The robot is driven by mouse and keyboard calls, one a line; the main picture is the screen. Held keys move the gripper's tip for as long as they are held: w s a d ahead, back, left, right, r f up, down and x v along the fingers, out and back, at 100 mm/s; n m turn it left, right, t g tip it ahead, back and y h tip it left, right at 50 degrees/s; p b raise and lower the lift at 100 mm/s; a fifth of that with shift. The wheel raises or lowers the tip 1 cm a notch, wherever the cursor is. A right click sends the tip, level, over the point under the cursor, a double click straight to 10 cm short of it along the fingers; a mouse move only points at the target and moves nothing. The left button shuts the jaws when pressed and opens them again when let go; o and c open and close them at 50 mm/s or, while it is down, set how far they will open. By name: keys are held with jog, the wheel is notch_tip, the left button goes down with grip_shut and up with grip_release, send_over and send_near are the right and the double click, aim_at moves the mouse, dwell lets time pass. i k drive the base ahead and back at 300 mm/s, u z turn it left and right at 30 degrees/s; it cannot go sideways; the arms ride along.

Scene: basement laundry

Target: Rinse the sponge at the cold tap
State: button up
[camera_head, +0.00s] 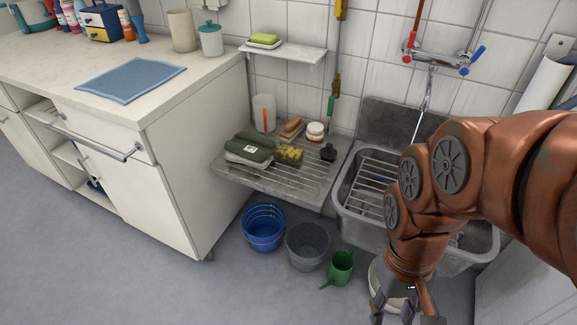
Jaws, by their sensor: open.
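A green and yellow block (264,40), which looks like a sponge, lies on the small wall shelf. A lumpy yellow piece (289,154) lies on the draining board; I cannot tell what it is. The tap (432,60) is on the wall above the sink (350,205), with a red handle (411,44) on the left and a blue handle (473,58) on the right. A thin spout hangs toward the basin. My gripper (405,311) is open at the bottom edge, low in front of the sink, partly cut off and away from the block. My arm hides much of the basin.
The draining board (225,172) holds a dark green case (250,147), a brown brush (292,127), a jar (315,132) and a black plunger-like thing (328,152). A blue bucket (264,228), grey bucket (308,247) and green can (340,268) stand below. The floor at left is clear.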

aim_at(464, 70)
jog(key=z, duration=0.85)
jog(key=k, duration=0.1)
jog(key=u, duration=1.95)
jog(key=i, duration=1.1)
jog(key=z, duration=0.45)
